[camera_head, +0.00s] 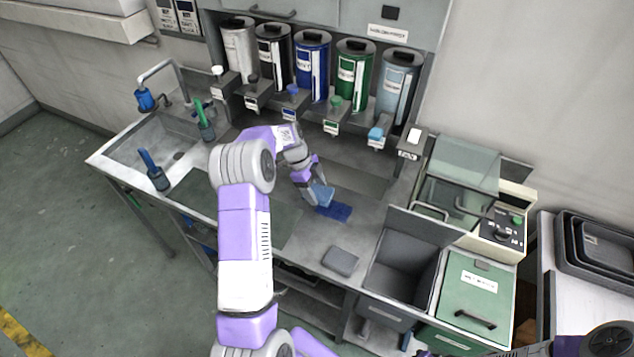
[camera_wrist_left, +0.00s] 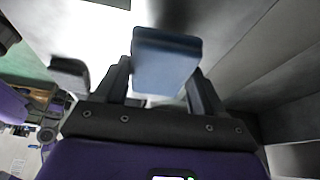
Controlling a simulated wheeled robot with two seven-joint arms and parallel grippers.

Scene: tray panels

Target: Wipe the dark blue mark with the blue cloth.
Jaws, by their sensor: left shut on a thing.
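My left gripper (camera_head: 312,195) reaches over the counter and is shut on the light blue cloth (camera_head: 323,196), a small block-like pad. The left wrist view shows the cloth (camera_wrist_left: 166,62) held between the two fingers (camera_wrist_left: 165,90). The dark blue mark (camera_head: 340,213) is a flat patch on the grey counter, just in front and to the right of the cloth. The cloth overlaps its back left part in the head view; I cannot tell whether they touch. The mark does not show clearly in the left wrist view. My right gripper is not in view.
A grey pad (camera_head: 340,261) lies near the counter's front edge. An open grey bin (camera_head: 400,262) and a green-lidded bin (camera_head: 478,290) stand right. Coloured dispensers (camera_head: 312,65) line the back. A sink (camera_head: 150,150) with brushes is left. Counter around the mark is clear.

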